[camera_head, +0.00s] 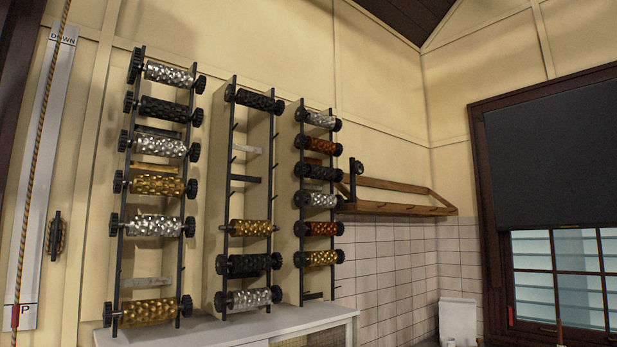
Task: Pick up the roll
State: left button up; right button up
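Three upright racks on the wall hold textured rolls in silver, gold, black and copper, so I cannot tell which one is the roll of the task. The left rack has a silver roll (169,74) at its top and a gold roll (149,312) at its bottom. The middle rack has a black roll (256,99) at its top and a gold roll (252,228) lower down. The right rack has a silver roll (321,120) at its top and copper rolls (323,146) below. Neither of my grippers is in view.
A white cabinet top (225,325) stands under the racks. A wooden wall shelf (400,208) is to their right, with a dark object (354,172) at its left end. A rope (42,150) hangs at the left. A window (560,260) with a dark blind is at the right.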

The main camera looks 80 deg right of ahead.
aim_at(323, 172)
jog(key=z, duration=2.65)
jog(key=i+l+u, duration=0.1)
jog(key=l+u, duration=0.3)
jog(key=l, duration=0.15)
jog(key=l+u, duration=0.4)
jog(key=l, duration=0.15)
jog(key=i, duration=0.05)
